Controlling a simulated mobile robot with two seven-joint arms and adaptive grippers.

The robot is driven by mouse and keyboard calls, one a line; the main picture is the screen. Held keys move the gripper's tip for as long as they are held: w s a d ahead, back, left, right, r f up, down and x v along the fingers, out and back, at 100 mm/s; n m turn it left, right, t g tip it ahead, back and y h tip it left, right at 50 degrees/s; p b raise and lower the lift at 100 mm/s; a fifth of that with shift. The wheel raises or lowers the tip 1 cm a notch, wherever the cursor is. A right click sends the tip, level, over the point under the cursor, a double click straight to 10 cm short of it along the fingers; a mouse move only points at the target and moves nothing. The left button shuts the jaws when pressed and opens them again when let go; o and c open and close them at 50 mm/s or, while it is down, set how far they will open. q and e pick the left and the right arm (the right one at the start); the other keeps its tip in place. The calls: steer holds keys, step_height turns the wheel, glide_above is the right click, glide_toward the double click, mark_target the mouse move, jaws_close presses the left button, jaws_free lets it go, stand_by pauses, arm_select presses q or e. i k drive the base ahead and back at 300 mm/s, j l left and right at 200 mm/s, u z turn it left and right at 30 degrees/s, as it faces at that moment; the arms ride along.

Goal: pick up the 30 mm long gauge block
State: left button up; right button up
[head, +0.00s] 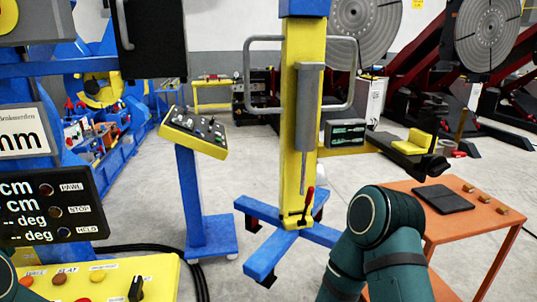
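Several small brass-coloured blocks lie in a slanting row on the right side of the orange table: a far block (469,188), a middle block (487,198) and a near block (502,210). They are likely the gauge blocks, but they are too small to read a length, so I cannot tell which is 30 mm long. They lie apart from each other. My green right arm rises at the bottom centre, left of the table, but its gripper is out of view. Only a sliver of my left arm shows at the bottom left corner; its gripper is also out of view.
The orange table (415,189) carries a dark flat pad (443,198) left of the blocks. A yellow column (297,130) on a blue cross base stands ahead. A blue control pedestal (194,195) and a yellow button panel (150,275) are to the left. Grey floor lies between.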

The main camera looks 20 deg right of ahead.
mark_target(468, 188)
steer(key=l, duration=0.5)
steer(key=i+l+z, duration=0.1)
steer(key=l, duration=0.4)
steer(key=l+z, duration=0.1)
steer(key=l, duration=0.4)
steer(key=i+l, duration=0.1)
steer(key=l, duration=0.35)
steer(key=i+l+z, duration=0.1)
steer(key=l, duration=0.4)
steer(key=i+l, duration=0.1)
steer(key=l, duration=0.4)
steer(key=l+z, duration=0.1)
steer(key=l, duration=0.35)
steer(key=i+l, duration=0.2)
steer(key=l, duration=0.3)
steer(key=i+l, duration=0.1)
steer(key=l, duration=0.3)
steer(key=i+l+z, duration=0.1)
steer(key=l, duration=0.3)
steer(key=i+l+z, duration=0.1)
steer(key=l, duration=0.25)
steer(key=i+l, duration=0.2)
steer(key=l, duration=0.2)
